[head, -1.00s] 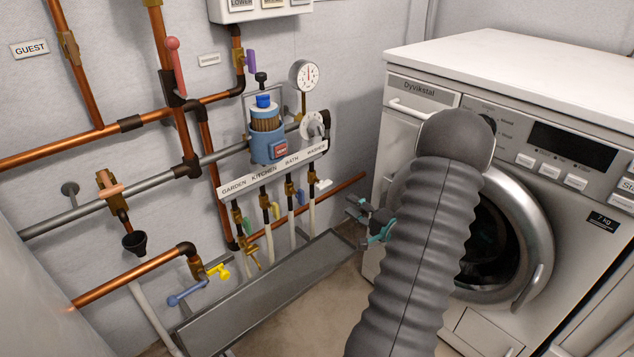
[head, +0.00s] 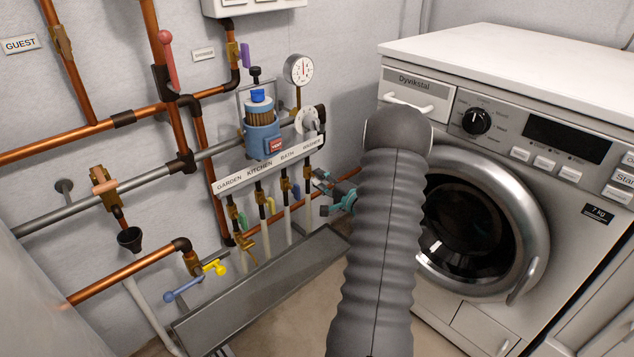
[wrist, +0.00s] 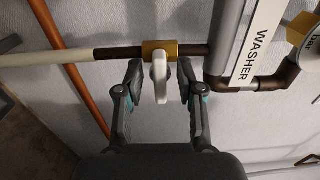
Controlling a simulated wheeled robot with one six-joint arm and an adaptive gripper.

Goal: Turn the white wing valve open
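The white wing valve (wrist: 160,78) shows in the wrist view on a brass body (wrist: 163,50), on the pipe that leads to the WASHER label (wrist: 253,53). Its wing lies across the pipe's line in that view. My gripper (wrist: 160,84) is open, with one dark finger on each side of the wing. Gaps show between the wing and both fingers. In the head view my gripper (head: 330,192) is at the washer pipe, below the right end of the label strip (head: 268,166), and largely hides the wing valve.
Other valves with green (head: 243,221), yellow (head: 271,205) and blue (head: 296,191) handles stand left of my gripper. A grey trough (head: 265,290) lies below. The washing machine (head: 400,75) stands close on the right. A copper pipe (wrist: 72,75) crosses behind my left finger.

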